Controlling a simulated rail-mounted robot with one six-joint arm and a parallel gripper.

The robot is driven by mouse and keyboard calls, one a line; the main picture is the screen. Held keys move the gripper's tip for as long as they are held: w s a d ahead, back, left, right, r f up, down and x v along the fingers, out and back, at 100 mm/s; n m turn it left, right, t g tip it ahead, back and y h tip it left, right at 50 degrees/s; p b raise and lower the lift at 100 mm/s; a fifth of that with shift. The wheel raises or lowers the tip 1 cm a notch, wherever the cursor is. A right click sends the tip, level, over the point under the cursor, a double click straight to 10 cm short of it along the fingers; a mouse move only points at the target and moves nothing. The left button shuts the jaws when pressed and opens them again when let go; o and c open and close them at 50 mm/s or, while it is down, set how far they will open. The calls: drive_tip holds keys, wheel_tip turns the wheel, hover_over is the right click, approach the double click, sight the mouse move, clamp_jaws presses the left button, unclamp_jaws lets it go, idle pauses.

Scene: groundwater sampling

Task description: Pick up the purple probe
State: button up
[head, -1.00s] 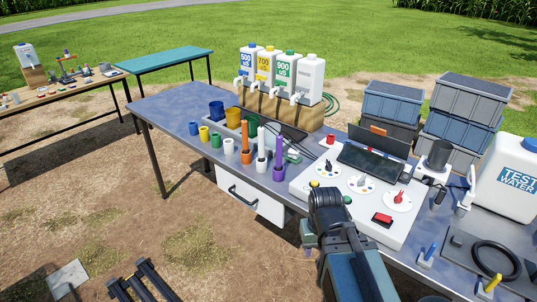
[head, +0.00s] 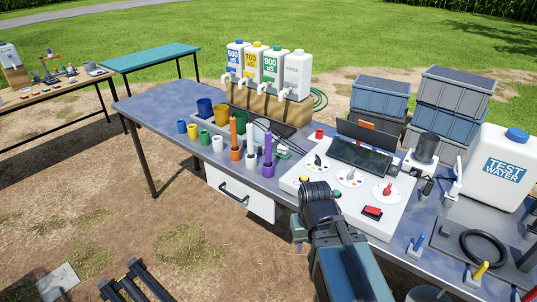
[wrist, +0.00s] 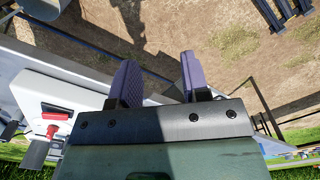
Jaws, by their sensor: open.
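The purple probe (head: 268,146) stands upright in a purple cup (head: 267,169) near the front edge of the blue-grey table, at the right end of a row of coloured cups. An orange probe (head: 233,128) stands in an orange cup (head: 235,154) to its left, and a white cup (head: 250,160) is between them. My gripper (wrist: 159,84) is open and empty in the wrist view, its two purple-grey pads apart. In the head view my arm's end is in front of the table edge, right of and nearer than the purple probe. The wrist view does not show the probe.
A white control panel (head: 332,212) with dials and a red switch (head: 372,212) lies right of the probe, close to my arm. Several labelled jugs stand on a wooden stand (head: 262,105) behind the cups. A drawer (head: 240,196) hangs below the front edge.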

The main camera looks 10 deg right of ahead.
drive_tip(key=shift+o, duration=1.3)
wheel_tip(320, 180, up, 18)
drive_tip(key=n+t+p, duration=0.2)
drive_tip(key=t+p, duration=0.3)
drive_tip(key=p, duration=1.1)
hover_over(269, 133)
drive_tip(key=s, duration=0.3)
drive_tip(key=shift+y, duration=0.4)
drive_tip(key=b+x, duration=0.1)
drive_tip(key=x, duration=0.1)
drive_tip(key=b+x, duration=0.1)
drive_tip(key=b, duration=0.1)
drive_tip(key=d+b+x, duration=0.1)
drive_tip(key=x, duration=0.1)
drive_tip(key=shift+a+f, duration=0.1)
drive_tip(key=shift+f, duration=0.25)
drive_tip(key=shift+g, duration=0.3)
drive_tip(key=b+x, duration=0.5)
drive_tip(key=shift+w+a+f, duration=0.15)
drive_tip(key=shift+f, duration=0.05)
drive_tip(key=shift+r, duration=0.3)
clamp_jaws()
